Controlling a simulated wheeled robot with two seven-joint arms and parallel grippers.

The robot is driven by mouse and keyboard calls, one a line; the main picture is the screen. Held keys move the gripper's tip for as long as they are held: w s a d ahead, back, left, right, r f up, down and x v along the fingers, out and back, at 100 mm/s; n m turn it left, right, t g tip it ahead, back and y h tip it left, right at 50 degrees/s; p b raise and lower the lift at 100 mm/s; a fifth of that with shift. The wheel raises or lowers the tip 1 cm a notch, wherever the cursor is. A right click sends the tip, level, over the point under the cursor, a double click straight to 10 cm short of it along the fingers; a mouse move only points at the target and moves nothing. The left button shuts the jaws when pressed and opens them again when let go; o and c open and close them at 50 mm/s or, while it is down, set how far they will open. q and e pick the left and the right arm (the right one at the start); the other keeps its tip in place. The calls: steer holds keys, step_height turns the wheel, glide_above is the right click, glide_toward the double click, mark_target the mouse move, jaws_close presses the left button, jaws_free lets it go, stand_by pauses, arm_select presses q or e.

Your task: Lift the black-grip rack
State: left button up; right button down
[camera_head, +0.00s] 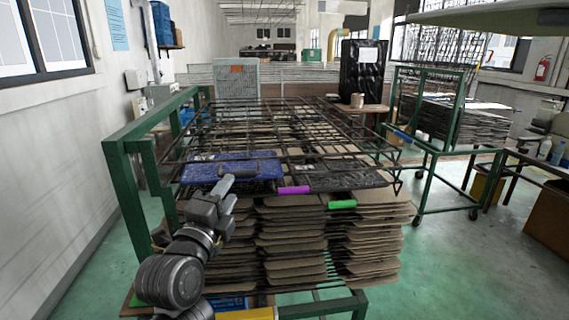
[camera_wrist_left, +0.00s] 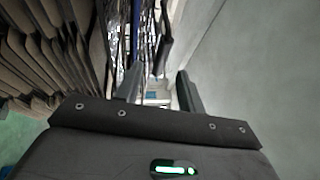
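A wire rack (camera_head: 280,142) with crossing dark bars lies across the top of the green frame. A short dark bar, which looks like the black grip (camera_head: 242,174), sits at its front left edge, just beyond my left gripper (camera_head: 226,184). In the left wrist view a dark elongated piece (camera_wrist_left: 164,52) lies ahead of the left fingers (camera_wrist_left: 157,82); it may be the same grip. The fingers stand apart with nothing visible between them. The gripper appears close to the grip, but I cannot tell if it touches. My right gripper is not in view.
A purple grip (camera_head: 293,190) and a green grip (camera_head: 342,204) are to the right along the front. Stacked brown panels (camera_head: 290,240) fill the space below. The green frame's post (camera_head: 135,195) stands close left of my arm. A blue panel (camera_head: 205,168) lies nearby.

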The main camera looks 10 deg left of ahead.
mark_target(237, 178)
arm_select(q)
steer(key=shift+b+x, duration=2.3)
steer(key=shift+x, duration=1.15)
steer(key=shift+a+r, duration=0.1)
steer(key=shift+s, duration=0.1)
steer(key=shift+c, duration=0.9)
jaws_close()
